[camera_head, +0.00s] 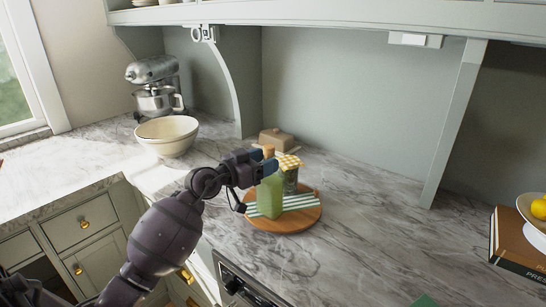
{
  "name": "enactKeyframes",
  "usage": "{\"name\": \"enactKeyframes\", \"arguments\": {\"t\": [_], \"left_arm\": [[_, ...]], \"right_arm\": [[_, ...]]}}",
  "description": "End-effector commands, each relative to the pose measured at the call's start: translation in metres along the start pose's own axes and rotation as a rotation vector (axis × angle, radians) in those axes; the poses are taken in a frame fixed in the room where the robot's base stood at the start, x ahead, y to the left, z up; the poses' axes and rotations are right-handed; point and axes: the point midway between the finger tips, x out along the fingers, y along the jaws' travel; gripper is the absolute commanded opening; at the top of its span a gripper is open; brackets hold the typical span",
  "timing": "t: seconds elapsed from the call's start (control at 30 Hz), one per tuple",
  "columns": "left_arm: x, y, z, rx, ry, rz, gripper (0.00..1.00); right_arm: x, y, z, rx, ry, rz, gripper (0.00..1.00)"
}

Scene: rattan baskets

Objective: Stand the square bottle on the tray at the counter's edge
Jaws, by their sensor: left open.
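The square bottle (269,199), pale green with a cork-coloured top, stands upright on a round wooden tray (283,223). A green-and-white striped cloth (299,203) lies on the tray beside the bottle. My left gripper (264,161) is open, its blue-tipped fingers at the bottle's upper part. The fingers hide part of the bottle's neck, and I cannot tell whether they touch it. My right gripper is out of view.
A jar with a yellow checked cover (290,178) stands close behind the bottle, with a small brown box (276,138) farther back. A cream bowl (167,136) and a stand mixer (155,88) are at left. Books (517,246) lie at right; the counter between is clear.

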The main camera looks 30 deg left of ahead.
Motion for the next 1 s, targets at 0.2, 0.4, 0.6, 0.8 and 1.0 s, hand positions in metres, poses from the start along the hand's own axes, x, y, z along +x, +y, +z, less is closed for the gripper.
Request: {"name": "enactKeyframes", "arguments": {"t": [0.2,0.4,0.6,0.8,1.0], "left_arm": [[-0.044,0.0,-0.001,0.0,-0.001,-0.002,0.56],[-0.072,0.0,0.0,-0.001,-0.001,-0.001,0.56],[-0.083,0.0,0.0,0.001,0.0,0.0,0.56],[-0.084,0.0,0.0,0.001,0.0,0.0,0.56],[-0.083,0.0,0.0,0.001,0.0,0.0,0.56]], "right_arm": [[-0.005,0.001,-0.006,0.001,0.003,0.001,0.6],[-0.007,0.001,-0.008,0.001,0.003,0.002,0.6],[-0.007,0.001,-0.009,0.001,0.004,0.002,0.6],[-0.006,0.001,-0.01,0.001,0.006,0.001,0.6],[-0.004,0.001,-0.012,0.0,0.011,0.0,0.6]]}}
